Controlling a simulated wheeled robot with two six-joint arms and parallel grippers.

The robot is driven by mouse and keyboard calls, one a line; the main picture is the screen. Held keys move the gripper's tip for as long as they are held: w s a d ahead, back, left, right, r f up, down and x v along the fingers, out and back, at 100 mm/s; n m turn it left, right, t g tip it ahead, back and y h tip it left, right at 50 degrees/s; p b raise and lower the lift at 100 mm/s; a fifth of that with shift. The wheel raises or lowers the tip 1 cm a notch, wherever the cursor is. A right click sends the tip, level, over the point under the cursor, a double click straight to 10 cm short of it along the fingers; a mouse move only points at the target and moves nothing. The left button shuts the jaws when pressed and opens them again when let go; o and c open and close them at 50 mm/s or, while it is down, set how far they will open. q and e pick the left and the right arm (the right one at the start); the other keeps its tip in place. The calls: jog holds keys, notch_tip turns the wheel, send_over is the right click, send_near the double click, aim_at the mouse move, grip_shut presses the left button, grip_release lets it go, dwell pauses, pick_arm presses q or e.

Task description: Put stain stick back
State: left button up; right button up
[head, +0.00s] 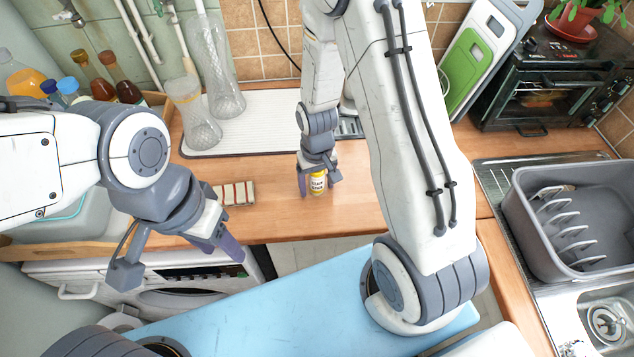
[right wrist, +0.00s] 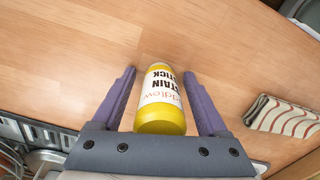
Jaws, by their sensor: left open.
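The stain stick (head: 318,183) is a small yellow bottle with a white label, and it appears to stand upright on the wooden counter. It also shows in the right wrist view (right wrist: 161,100), with its label text upside down. My right gripper (head: 320,190) is lowered around it. In the right wrist view the purple fingers (right wrist: 160,72) are on both sides of the stick, with a visible gap on each side. My left gripper (head: 180,264) is open and empty, in front of the counter edge at the left.
A red-striped packet (head: 235,193) lies left of the stick. A white ribbed mat (head: 262,135) with glass vessels (head: 214,75) is behind. Bottles (head: 105,80) crowd the left. A grey dish rack (head: 580,215) and toaster oven (head: 545,85) are at right.

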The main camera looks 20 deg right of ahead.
notch_tip(320, 180, up, 12)
jog(key=shift+f+b, duration=0.1)
jog(key=shift+b, duration=0.4)
jog(key=s+a+r+n, duration=0.3)
jog(key=s+a, duration=0.3)
jog(key=s, duration=0.3)
jog(key=s+a+r+n+y, duration=0.1)
jog(key=s+a+r+n, duration=0.3)
jog(key=s, duration=0.5)
jog(key=shift+a+r+n, duration=0.3)
jog(key=shift+a+r, duration=0.2)
jog(key=shift+a, duration=0.75)
